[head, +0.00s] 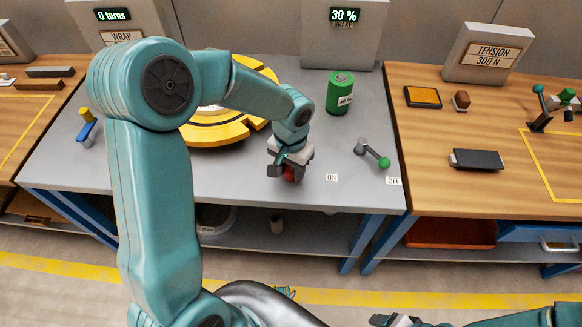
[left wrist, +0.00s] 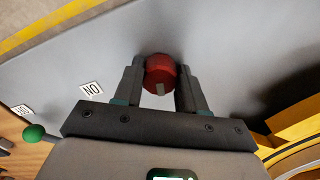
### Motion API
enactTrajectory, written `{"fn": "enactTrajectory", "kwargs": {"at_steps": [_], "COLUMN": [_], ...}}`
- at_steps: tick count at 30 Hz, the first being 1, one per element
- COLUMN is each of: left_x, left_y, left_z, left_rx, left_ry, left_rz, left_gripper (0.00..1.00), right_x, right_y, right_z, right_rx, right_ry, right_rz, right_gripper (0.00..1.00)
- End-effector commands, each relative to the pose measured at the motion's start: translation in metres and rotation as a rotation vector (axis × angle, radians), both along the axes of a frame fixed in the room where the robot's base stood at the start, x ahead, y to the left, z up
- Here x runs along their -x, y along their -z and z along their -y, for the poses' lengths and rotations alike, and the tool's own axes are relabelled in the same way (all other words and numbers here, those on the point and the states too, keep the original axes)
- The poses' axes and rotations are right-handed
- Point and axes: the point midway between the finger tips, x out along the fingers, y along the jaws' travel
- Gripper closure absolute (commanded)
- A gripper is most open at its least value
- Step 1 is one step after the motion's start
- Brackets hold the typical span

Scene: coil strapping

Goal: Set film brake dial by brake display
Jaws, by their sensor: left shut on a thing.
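The film brake dial is a red knob (left wrist: 160,75) with a pale mark on its face. It stands at the front of the grey bench, and my left gripper mostly covers it in the head view (head: 290,174). My left gripper (left wrist: 160,88) has one finger on each side of the knob and is shut on it. The brake display (head: 344,15) on the grey box at the back reads 30 % in green. My right gripper (head: 393,321) is at the bottom edge of the head view, cut off, its opening unclear.
A green cylinder (head: 340,93) stands behind the dial. A green-tipped lever (head: 375,154) lies right of it, near ON and OFF labels. A yellow turntable (head: 215,130) is partly behind my left arm. Another display (head: 112,14) reads 0 turns. A wooden bench (head: 435,130) adjoins on the right.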

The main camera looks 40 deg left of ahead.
Motion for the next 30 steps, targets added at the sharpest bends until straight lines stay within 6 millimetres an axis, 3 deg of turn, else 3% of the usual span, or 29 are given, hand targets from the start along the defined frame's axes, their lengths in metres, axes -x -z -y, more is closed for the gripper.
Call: {"fn": "enactTrajectory", "kwargs": {"at_steps": [13, 30], "left_x": [0.0001, 0.0000], "left_y": [0.0003, 0.0010], "left_z": [-0.0007, -0.0008], "left_rx": [0.000, 0.000], "left_ry": [0.293, 0.370], "left_rz": [-0.001, -0.001], "left_gripper": [0.90, 0.90], "right_x": [0.0000, 0.0000], "right_y": [-0.0056, -0.0067], "right_z": [0.0000, 0.0000], "right_rx": [0.000, 0.000], "right_ry": [0.000, 0.000], "right_rz": [0.000, 0.000], "right_gripper": [0.36, 0.36]}}
